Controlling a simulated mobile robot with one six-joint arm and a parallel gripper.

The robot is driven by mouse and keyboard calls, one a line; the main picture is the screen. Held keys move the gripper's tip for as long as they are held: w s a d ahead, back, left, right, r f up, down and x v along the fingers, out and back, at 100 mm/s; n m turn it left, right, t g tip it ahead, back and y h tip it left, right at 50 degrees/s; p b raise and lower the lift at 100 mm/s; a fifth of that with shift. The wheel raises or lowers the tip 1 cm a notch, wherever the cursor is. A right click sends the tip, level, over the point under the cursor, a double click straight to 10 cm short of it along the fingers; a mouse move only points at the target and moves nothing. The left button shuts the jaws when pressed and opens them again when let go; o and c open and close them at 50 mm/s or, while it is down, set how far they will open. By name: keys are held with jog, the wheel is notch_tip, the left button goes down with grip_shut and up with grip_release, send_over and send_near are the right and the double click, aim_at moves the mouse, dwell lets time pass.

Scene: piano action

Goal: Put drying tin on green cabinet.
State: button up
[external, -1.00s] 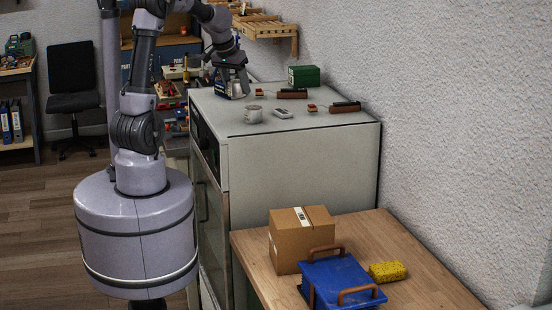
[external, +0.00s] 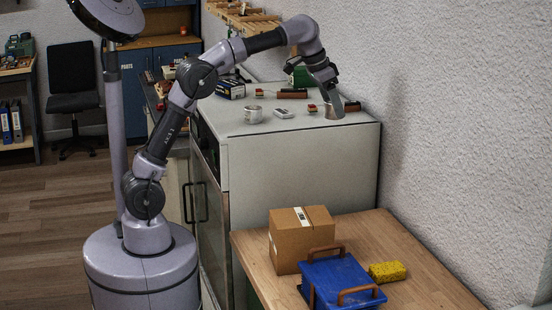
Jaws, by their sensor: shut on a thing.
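My gripper (external: 331,98) is over the right rear part of the pale grey-green cabinet's (external: 290,160) top. It points down and is shut on a small grey metal piece, which seems to be the drying tin (external: 334,111). The tin is small and partly hidden by the fingers. I cannot tell whether it touches the cabinet top or hangs just above it.
On the cabinet top are a metal cup (external: 253,114), a small pale block (external: 284,113), a dark blue box (external: 230,89), a green box (external: 303,76) and brown-handled pieces (external: 292,94). The wall is close on the right. A wooden table (external: 400,245) stands in front, holding a carton (external: 300,240).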

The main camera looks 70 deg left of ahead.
jog(key=f, duration=2.7)
jog(key=shift+s+a+f, duration=0.1)
jog(key=shift+a+f, duration=0.1)
jog(key=shift+f, duration=0.15)
notch_tip(320, 180, down, 10)
jog(key=b, duration=0.4)
jog(key=shift+f, duration=0.15)
jog(key=o, duration=1.4)
